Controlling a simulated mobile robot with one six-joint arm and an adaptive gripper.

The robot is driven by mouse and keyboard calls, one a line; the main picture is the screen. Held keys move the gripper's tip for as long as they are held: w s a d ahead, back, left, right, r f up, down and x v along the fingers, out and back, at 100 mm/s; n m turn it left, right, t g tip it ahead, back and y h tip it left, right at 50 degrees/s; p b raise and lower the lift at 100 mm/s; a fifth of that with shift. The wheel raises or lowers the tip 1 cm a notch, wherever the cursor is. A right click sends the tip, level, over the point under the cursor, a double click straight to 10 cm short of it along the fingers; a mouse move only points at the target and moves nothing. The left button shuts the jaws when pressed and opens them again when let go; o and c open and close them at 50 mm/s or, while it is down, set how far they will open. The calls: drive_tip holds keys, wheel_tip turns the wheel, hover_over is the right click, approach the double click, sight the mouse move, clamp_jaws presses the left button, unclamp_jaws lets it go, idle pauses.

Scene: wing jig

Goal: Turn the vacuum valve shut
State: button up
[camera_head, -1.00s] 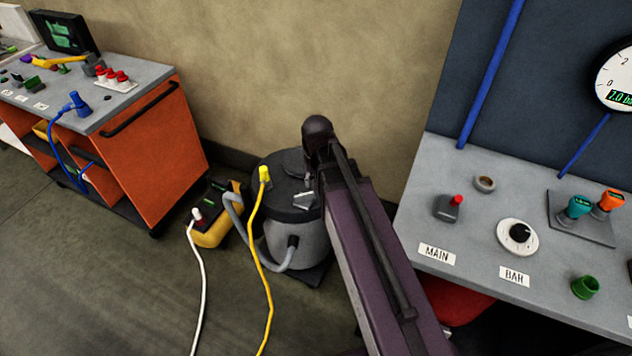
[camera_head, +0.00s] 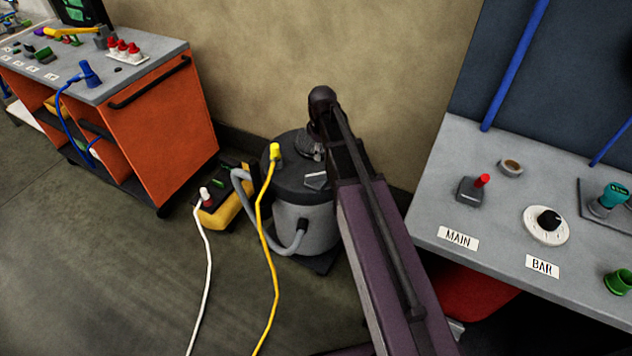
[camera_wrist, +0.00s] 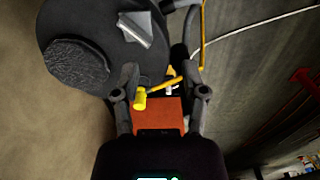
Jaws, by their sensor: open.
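A grey vacuum canister (camera_head: 312,228) with a black lid stands on the floor by the wall. A yellow plug or fitting (camera_head: 275,151) with a yellow cable shows at its lid; it also shows in the wrist view (camera_wrist: 140,98). I cannot tell which part is the vacuum valve. My gripper (camera_wrist: 155,68) is open and empty in the wrist view. The black lid (camera_wrist: 105,30) lies beyond it, and the yellow fitting appears between its fingers, apparently farther off. In the head view, my arm hides part of the canister and the gripper is not clear.
An orange cart (camera_head: 160,135) with a blue fitting (camera_head: 90,74) stands at left. A yellow-black box (camera_head: 222,206) and loose cables lie beside the canister. At right, a grey bench (camera_head: 440,205) carries a red-tipped switch (camera_head: 474,189) and a dial (camera_head: 546,224).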

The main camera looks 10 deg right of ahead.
sight(316, 174)
drive_tip(key=w+f+n+b, duration=0.4)
drive_tip(key=w+f+n, duration=0.1)
drive_tip(key=w+n, duration=0.2)
drive_tip(key=shift+w+a+f+n+b, duration=0.15)
drive_tip(key=shift+f+n+b, duration=0.2)
drive_tip(key=shift+n, duration=0.45)
drive_tip(key=shift+f, duration=0.15)
wheel_tip(316, 174, down, 13)
drive_tip(key=b, duration=1.4)
drive_tip(key=shift+f, duration=0.2)
clamp_jaws()
